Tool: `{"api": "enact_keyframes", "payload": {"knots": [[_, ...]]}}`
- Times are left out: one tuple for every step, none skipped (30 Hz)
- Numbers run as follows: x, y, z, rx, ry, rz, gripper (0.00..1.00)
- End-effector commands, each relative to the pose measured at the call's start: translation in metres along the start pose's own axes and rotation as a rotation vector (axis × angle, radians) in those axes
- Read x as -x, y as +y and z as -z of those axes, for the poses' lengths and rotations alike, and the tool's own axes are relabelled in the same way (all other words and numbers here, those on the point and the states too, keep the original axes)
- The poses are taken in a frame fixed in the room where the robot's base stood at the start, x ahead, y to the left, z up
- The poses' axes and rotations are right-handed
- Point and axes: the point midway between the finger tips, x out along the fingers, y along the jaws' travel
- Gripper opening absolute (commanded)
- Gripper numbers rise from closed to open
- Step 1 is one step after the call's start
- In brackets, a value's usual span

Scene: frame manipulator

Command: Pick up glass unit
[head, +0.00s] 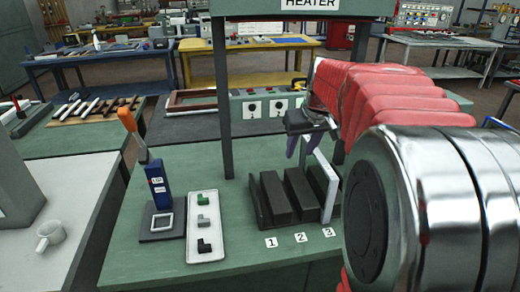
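A black rack (271,212) with upright slots stands on the green bench, with labels 1, 2 and 3 in front. A thin white-edged upright panel (331,190) stands at its right side, behind label 3; it looks like the glass unit, though I cannot be sure. My gripper (299,150) hangs over the rear of the rack, pointing down. One purple finger shows just left of the panel's upper rear corner. The other finger is not clear, so I cannot tell if it is open, or if it touches the panel. My red-sleeved arm hides the area to the right.
The dark frame of the heater (288,8) stands over the rack, with posts on both sides. Left are a white tray (206,253) with small blocks, a blue holder (157,183) with an orange-handled tool, and a small square frame (162,221).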

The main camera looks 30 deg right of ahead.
Motion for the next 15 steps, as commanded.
{"api": "enact_keyframes", "payload": {"knots": [[-0.008,0.021,0.007,-0.017,-0.006,-0.005,0.39],[-0.012,0.030,0.010,-0.022,-0.008,-0.007,0.39],[-0.016,0.044,0.015,-0.030,-0.010,-0.009,0.39],[-0.019,0.053,0.017,-0.035,-0.011,-0.010,0.39],[-0.022,0.062,0.020,-0.039,-0.012,-0.011,0.39],[-0.026,0.072,0.022,-0.045,-0.013,-0.012,0.39],[-0.028,0.079,0.024,-0.049,-0.013,-0.013,0.39],[-0.030,0.085,0.025,-0.050,-0.014,-0.014,0.39],[-0.033,0.092,0.026,-0.053,-0.014,-0.015,0.39],[-0.034,0.096,0.027,-0.055,-0.014,-0.016,0.39],[-0.035,0.099,0.027,-0.056,-0.014,-0.016,0.39],[-0.036,0.101,0.028,-0.057,-0.014,-0.017,0.39],[-0.036,0.102,0.028,-0.057,-0.014,-0.017,0.39],[-0.036,0.102,0.028,-0.057,-0.014,-0.017,0.39],[-0.036,0.102,0.028,-0.057,-0.014,-0.017,0.39]]}}
